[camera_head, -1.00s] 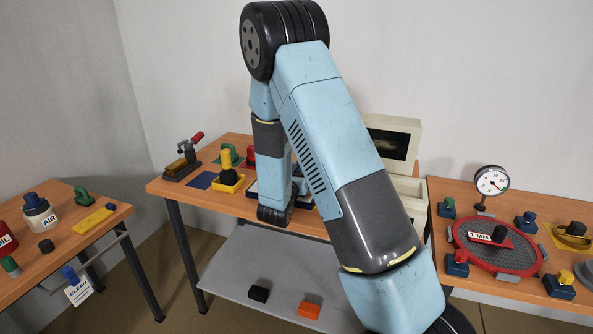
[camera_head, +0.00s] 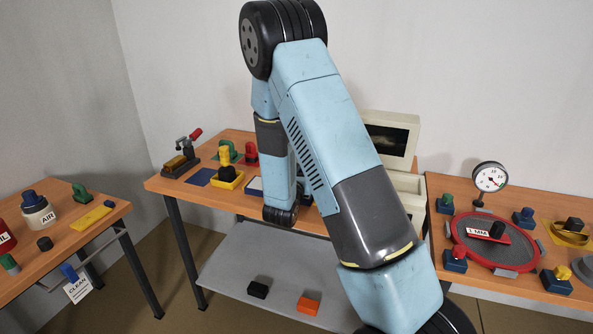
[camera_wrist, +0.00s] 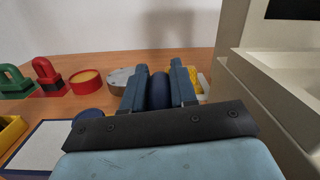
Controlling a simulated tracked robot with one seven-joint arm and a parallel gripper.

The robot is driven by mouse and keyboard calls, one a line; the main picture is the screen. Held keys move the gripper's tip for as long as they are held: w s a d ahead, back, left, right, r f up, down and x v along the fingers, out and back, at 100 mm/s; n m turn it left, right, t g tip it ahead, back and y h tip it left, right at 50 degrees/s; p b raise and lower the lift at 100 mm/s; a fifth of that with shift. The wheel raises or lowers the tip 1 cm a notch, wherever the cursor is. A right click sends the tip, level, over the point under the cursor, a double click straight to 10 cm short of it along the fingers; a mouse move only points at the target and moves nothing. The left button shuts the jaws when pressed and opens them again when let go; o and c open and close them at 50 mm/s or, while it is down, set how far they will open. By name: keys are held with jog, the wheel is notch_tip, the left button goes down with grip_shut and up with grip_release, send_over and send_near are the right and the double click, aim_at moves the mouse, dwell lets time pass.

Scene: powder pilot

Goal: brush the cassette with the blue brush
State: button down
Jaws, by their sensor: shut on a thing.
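In the wrist view my gripper (camera_wrist: 158,82) is shut on a dark blue rounded piece (camera_wrist: 160,92), which looks like the handle of the blue brush. Its lower end and any bristles are hidden behind the jaws. In the head view my arm hides the gripper and the brush. I cannot pick out the cassette for certain in either view. A yellow and white piece (camera_wrist: 203,84) shows partly, just right of the jaws, beside the beige machine.
The beige machine (camera_wrist: 262,95) stands close on the right; it also shows in the head view (camera_head: 410,128). A round grey metal piece (camera_wrist: 122,77), a red-rimmed yellow dish (camera_wrist: 86,80) and a red-handled block (camera_wrist: 47,75) stand left. A white panel (camera_wrist: 42,146) lies nearer.

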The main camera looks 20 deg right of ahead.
jog(key=shift+s+d, duration=0.6)
jog(key=shift+d, duration=0.3)
jog(key=shift+a+f, duration=0.1)
jog(key=shift+a, duration=0.05)
jog(key=shift+w+a, duration=0.55)
jog(key=shift+a, duration=0.25)
jog(key=shift+w+a, duration=0.55)
jog(key=shift+a, duration=0.25)
jog(key=shift+w+d, duration=0.3)
jog(key=shift+w, duration=0.15)
jog(key=shift+s+d, duration=0.6)
jog(key=shift+d, duration=0.25)
jog(key=shift+s+d, duration=0.55)
jog(key=shift+d, duration=0.3)
jog(key=shift+a, duration=0.1)
jog(key=shift+w+a, duration=0.6)
jog(key=shift+a, duration=0.2)
jog(key=shift+w+a, duration=0.55)
jog(key=shift+a, duration=0.25)
